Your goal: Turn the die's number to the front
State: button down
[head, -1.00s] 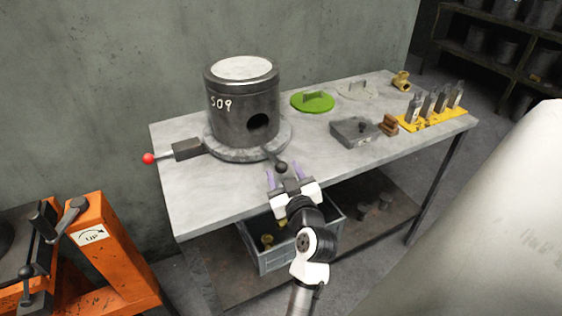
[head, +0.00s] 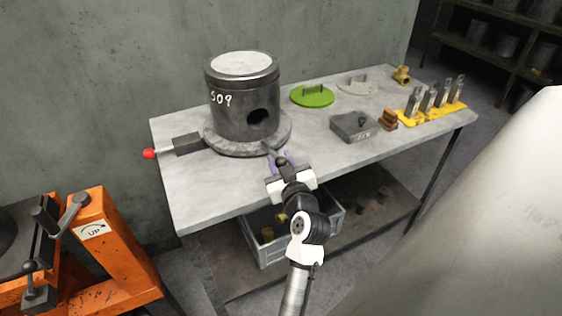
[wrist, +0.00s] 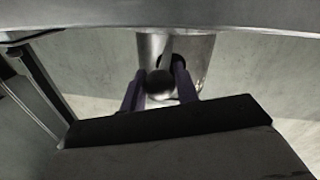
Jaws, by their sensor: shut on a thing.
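The die (head: 243,110) is a dark steel cylinder with a pale top and a round hole in its side. It stands upright on a round grey turntable (head: 222,148) on the workbench. Its white number 509 (head: 221,99) faces left of the hole in the head view. A short handle with a black ball knob (head: 281,161) sticks out from the turntable's near side. My gripper (head: 281,163) is shut on this knob, with a purple finger on each side; the knob also shows between the fingers in the wrist view (wrist: 159,84).
A lever with a red ball (head: 149,154) juts out at the bench's left end. A green lid (head: 312,96), a grey block (head: 352,127) and a yellow rack (head: 432,114) lie to the right. A grey crate (head: 270,254) sits below. An orange stand (head: 115,255) is at lower left.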

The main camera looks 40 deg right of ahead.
jog(key=shift+s+d+f+n+y+b, duration=0.1)
jog(key=shift+d+n+y+b, duration=0.1)
jog(key=shift+d+b, duration=0.3)
jog(key=shift+s+d+f+n+y+b, duration=0.1)
jog(key=shift+d+n+y+b, duration=0.15)
jog(key=shift+b, duration=0.4)
jog(key=d+n+y+b, duration=0.1)
jog(key=d+b, duration=0.2)
jog(key=d+n+t+y+b, duration=0.1)
jog(key=d+y+b, duration=0.1)
jog(key=d+b, duration=0.1)
jog(key=d+n+y+b, duration=0.1)
jog(key=d+y+b, duration=0.1)
jog(key=d, duration=0.3)
jog(key=shift+w+d+r+n+y+b, duration=0.2)
jog(key=shift+w+n+y+b, duration=0.1)
jog(key=shift+b, duration=0.55)
jog(key=shift+w+d+r+b, duration=0.1)
jog(key=shift+w+d+b, duration=0.2)
jog(key=shift+d, duration=0.25)
jog(key=shift+w+d+b, duration=0.15)
jog(key=shift+d+b, duration=0.1)
jog(key=shift+d, duration=0.25)
jog(key=c, duration=1.1)
grip_release()
